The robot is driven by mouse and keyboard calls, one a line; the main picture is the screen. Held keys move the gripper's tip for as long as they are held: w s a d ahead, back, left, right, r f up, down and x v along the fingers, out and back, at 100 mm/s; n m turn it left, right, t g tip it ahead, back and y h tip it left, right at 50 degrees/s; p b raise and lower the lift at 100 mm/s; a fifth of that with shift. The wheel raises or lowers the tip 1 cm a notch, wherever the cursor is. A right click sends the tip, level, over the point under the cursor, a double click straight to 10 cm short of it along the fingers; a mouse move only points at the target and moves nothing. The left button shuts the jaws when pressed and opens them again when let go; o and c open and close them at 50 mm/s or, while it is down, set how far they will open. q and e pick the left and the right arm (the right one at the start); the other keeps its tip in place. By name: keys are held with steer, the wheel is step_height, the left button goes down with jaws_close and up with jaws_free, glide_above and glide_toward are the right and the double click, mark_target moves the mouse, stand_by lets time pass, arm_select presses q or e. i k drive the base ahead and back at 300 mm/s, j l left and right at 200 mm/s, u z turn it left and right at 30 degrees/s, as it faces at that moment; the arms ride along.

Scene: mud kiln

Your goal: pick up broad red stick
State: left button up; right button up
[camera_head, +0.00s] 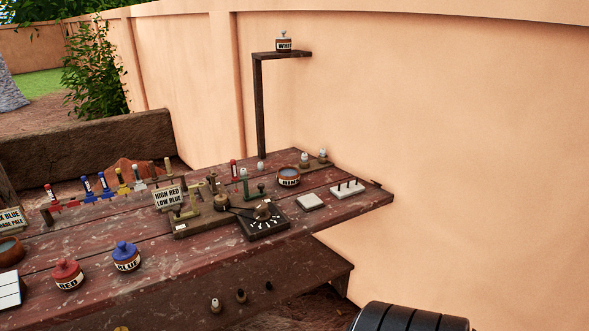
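Two upright sticks with red show on the red-brown wooden table (190,255). One red stick (50,192) stands at the left end of a row of coloured sticks. Another red stick (234,170) stands farther right, near the back edge by the wall. Both are small here, and I cannot tell which one is the broad one. Neither of my grippers is in view. A black ribbed cylinder (410,318) at the bottom right looks like part of my own body.
A red pot (67,275) and blue pot (126,256) sit in front. A sign (168,197) and a dial box (264,220) occupy the middle. A post with a shelf (260,105) rises behind.

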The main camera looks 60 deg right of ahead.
mark_target(234, 178)
steer(key=z, duration=1.5)
